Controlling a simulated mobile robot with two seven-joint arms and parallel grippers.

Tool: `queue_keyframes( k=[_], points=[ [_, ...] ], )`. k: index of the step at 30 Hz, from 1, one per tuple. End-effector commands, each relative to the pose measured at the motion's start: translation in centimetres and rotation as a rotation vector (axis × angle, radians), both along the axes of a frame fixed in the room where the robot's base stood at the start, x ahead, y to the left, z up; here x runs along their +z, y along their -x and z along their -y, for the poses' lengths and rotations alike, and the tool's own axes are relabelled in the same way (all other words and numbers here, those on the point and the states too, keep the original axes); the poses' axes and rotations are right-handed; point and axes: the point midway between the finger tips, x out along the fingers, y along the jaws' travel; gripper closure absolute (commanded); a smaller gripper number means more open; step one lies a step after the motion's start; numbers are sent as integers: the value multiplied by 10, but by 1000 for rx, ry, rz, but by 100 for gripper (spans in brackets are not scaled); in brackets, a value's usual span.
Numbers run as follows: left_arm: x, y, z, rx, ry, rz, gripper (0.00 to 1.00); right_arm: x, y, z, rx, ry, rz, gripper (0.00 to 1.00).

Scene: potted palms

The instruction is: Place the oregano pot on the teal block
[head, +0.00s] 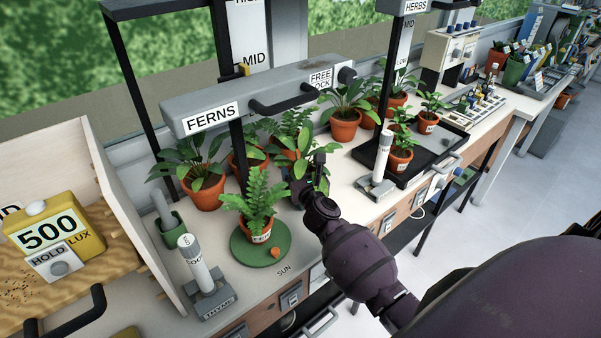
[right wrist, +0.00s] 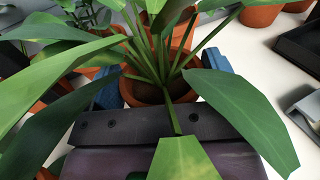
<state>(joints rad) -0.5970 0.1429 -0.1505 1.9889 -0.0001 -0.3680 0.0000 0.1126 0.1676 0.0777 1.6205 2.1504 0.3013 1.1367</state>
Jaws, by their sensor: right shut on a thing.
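My right gripper (head: 309,180) is shut on a terracotta pot with a broad-leaved plant (head: 298,142), among the pots under the FERNS sign. In the right wrist view the blue fingers of this gripper (right wrist: 158,82) lie on both sides of the pot (right wrist: 140,93), and long leaves cover much of it. I cannot read a label on this pot. Two small leafy pots, one in front (head: 400,160) and one behind (head: 428,123), stand in the black tray; their labels are too small to read, so I cannot tell which pot is oregano. I see no clear teal block. My left gripper is not in view.
A fern pot (head: 260,230) stands on a round green turntable (head: 246,256) left of my right arm. The grey FERNS beam (head: 260,92) hangs over the bench. The black tray (head: 432,166) is to the right. A wooden box (head: 128,205) with a yellow lux meter (head: 60,232) is at left.

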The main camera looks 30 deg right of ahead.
Motion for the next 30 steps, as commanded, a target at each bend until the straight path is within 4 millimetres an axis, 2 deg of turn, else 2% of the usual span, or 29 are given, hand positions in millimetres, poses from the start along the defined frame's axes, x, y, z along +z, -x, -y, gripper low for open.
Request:
queue_keyframes(
  k=[9,10,12,23,30],
  points=[
    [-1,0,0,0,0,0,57,-3,0,0,0,1,1,43],
    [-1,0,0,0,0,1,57,-2,0,0,-1,1,1,12],
    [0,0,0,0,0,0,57,-1,0,0,-1,1,1,1],
    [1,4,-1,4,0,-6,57,3,2,-1,0,1,2,0],
    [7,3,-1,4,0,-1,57,2,36,-11,-1,0,0,0]
  ],
)
